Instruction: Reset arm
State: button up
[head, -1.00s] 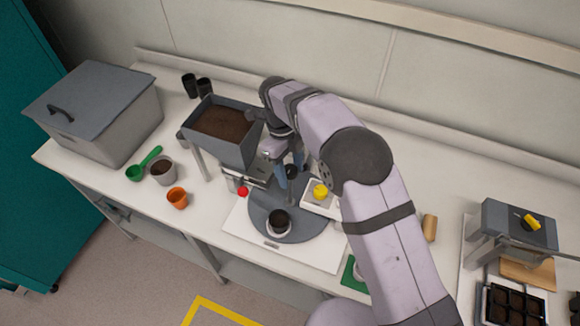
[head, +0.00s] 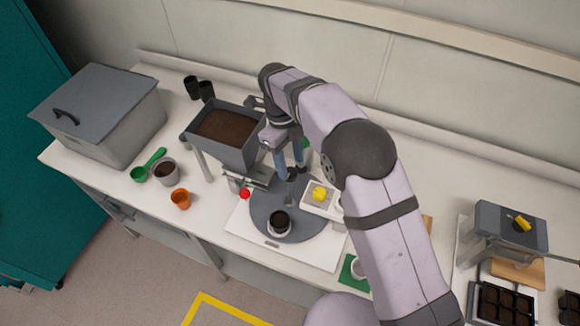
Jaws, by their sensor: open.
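My gripper (head: 290,173) points down above the back part of the grey round turntable (head: 258,225). Its two blue-grey fingers are apart with nothing seen between them. A dark pot in a light ring (head: 279,222) stands at the front of the turntable, apart from the gripper. A yellow button (head: 319,194) on a white box is just right of the gripper. The soil hopper (head: 222,130) stands to the left of the gripper. My arm crosses the right side of the turntable base and hides part of the bench behind it.
A grey lidded bin (head: 100,115) is at the far left. A green scoop (head: 148,165), a soil-filled cup (head: 166,172) and an orange pot (head: 180,199) stand left of the turntable. Two black pots (head: 199,88) are at the back. A press-like device (head: 508,230) and a cell tray (head: 502,303) are at right.

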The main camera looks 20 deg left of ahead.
jog(key=shift+r, duration=0.65)
jog(key=shift+w+d, duration=0.1)
jog(key=shift+d, duration=0.25)
jog(key=s+d+f+n+y+b, duration=0.1)
jog(key=d+n+b, duration=0.65)
jog(key=d, duration=1.35)
jog(key=s+d+f+n+b, duration=0.1)
jog(key=s+d+f+n, duration=0.2)
jog(key=s+d+n, duration=0.3)
jog(key=s+d+f+n+b, duration=0.1)
jog(key=s+d+f+n, duration=0.2)
jog(key=s+d+n, duration=0.4)
jog(key=shift+s+d+f+y, duration=0.2)
jog(key=shift+s+f+y, duration=0.2)
jog(key=shift+s, duration=0.45)
